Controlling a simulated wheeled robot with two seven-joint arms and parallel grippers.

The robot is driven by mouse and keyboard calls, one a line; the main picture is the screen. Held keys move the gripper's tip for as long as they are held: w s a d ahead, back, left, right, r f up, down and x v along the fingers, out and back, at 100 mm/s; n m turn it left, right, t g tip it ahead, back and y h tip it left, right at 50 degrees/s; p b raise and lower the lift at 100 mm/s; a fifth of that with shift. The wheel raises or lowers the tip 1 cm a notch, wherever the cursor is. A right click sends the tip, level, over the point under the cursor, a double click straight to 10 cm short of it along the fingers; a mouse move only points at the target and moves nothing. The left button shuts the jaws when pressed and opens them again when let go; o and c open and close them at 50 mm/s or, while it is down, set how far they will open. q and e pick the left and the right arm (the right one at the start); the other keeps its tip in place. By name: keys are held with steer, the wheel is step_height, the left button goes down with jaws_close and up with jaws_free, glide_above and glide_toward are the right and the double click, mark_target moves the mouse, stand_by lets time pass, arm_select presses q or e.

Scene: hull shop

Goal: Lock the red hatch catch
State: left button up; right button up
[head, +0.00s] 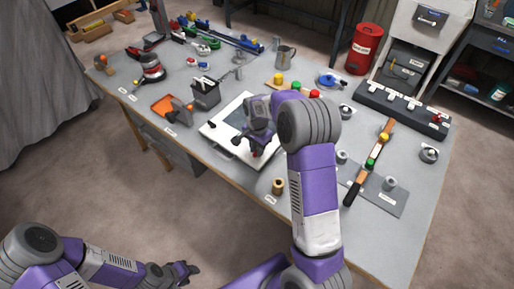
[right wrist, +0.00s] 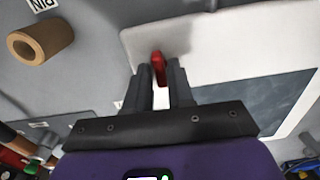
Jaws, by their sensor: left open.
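The hatch is a white panel (head: 213,131) with a dark window, lying on the workbench; it also fills the right part of the right wrist view (right wrist: 200,38). The red hatch catch (right wrist: 158,66) sits at the panel's edge. My right gripper (right wrist: 159,72) has a finger on each side of the catch, and the catch fills the narrow gap between the tips. In the head view my right gripper (head: 257,151) is over the panel's near right edge and hides most of the catch. My left gripper (head: 190,271) is open and empty, low over the floor, away from the bench.
A tan ring (head: 278,186) stands near the bench's front edge, right of the panel. An orange tool (head: 163,105) and a dark box (head: 206,94) are left of it.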

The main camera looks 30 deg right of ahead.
steer(key=shift+o, duration=1.2)
step_height(320, 180, up, 8)
steer(key=shift+f+p, duration=0.2)
steer(key=shift+p, duration=0.65)
